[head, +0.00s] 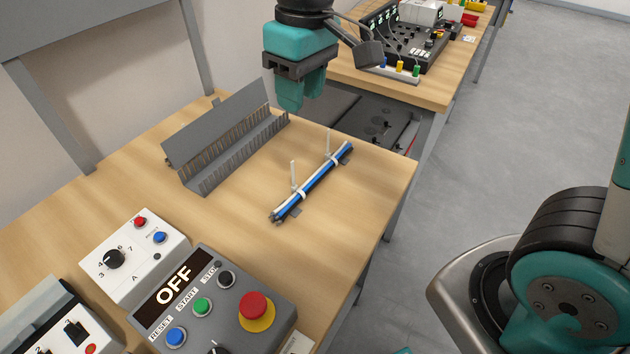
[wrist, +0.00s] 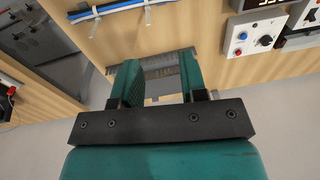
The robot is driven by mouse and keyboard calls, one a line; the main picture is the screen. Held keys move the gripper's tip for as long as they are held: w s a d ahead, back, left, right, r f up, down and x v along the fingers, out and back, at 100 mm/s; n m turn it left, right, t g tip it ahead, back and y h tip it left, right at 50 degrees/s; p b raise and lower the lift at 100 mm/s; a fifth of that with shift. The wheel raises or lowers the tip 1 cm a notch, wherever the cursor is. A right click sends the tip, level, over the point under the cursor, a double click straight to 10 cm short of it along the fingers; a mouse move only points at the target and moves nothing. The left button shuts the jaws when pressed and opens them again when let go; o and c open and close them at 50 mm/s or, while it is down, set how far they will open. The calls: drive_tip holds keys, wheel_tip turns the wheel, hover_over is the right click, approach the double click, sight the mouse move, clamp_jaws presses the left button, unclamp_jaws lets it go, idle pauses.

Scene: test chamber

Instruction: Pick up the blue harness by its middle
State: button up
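The blue harness (head: 317,182) is a slim bundle of blue, white and dark wires. It lies diagonally on the wooden table, with white ties around it whose tails stand upright. Its middle stretch between the ties is bare. Part of it also shows at the top left edge of the wrist view (wrist: 105,9). My teal gripper (head: 291,103) hangs above the table's back edge, beyond the harness and apart from it. In the wrist view its two fingers (wrist: 158,78) stand apart with nothing between them.
A grey slotted duct (head: 238,150) stands left of the harness. A control box (head: 213,310) with an OFF display and a white knob box (head: 135,258) are at the front left. Another bench (head: 440,88) with equipment stands behind. The table right of the harness is clear.

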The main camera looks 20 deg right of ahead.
drive_tip(key=h, duration=0.1)
hover_over(292, 162)
wheel_tip(292, 162, down, 3)
drive_tip(key=shift+f+p, duration=1.65)
drive_tip(key=shift+f, duration=6.7)
drive_tip(key=shift+c, duration=0.2)
clamp_jaws()
